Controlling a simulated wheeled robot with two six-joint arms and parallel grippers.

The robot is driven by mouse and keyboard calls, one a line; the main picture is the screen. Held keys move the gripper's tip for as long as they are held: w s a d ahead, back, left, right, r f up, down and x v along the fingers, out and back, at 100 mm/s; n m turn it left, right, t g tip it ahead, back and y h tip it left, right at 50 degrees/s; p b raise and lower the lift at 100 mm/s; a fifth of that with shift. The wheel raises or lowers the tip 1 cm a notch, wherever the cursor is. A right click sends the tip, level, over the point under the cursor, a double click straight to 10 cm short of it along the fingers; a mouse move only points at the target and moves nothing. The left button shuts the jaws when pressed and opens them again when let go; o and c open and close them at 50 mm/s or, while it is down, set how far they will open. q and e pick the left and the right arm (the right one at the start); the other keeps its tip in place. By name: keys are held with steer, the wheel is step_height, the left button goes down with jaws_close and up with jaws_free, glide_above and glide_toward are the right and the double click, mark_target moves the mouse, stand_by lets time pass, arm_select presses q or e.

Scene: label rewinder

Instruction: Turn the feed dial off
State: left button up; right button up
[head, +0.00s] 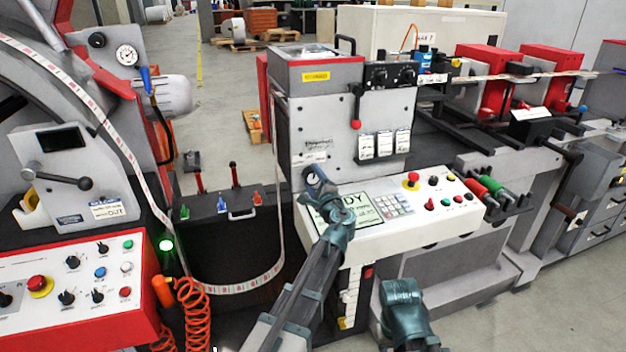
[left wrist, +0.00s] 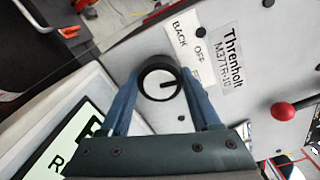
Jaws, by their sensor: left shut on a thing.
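The feed dial (left wrist: 151,92) is a round knob with a black rim and a white face, on the grey machine panel. The black line on its face points right in the left wrist view, toward the right-hand finger. A label reading BACK and OFF (left wrist: 196,46) sits above and to the right of it; the label's lower part is hidden by the finger. My left gripper (left wrist: 160,82) is shut on the dial, with one blue finger on each side. In the head view my left gripper (head: 313,178) largely covers the dial. My right gripper's fingers do not show.
The white control panel (head: 450,222) with a screen, keypad and buttons lies just below the dial. A red-knobbed lever (head: 355,124) stands to its right. The dark drum box (head: 235,245) is to the left. Part of my right arm (head: 405,310) shows at the bottom.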

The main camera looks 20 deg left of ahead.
arm_select(q)
steer(key=shift+n, duration=0.8)
steer(key=shift+s, duration=0.1)
steer(key=o, duration=1.4)
steer(key=v, duration=1.3)
steer(key=shift+s+d, duration=0.25)
steer(key=shift+s, duration=0.05)
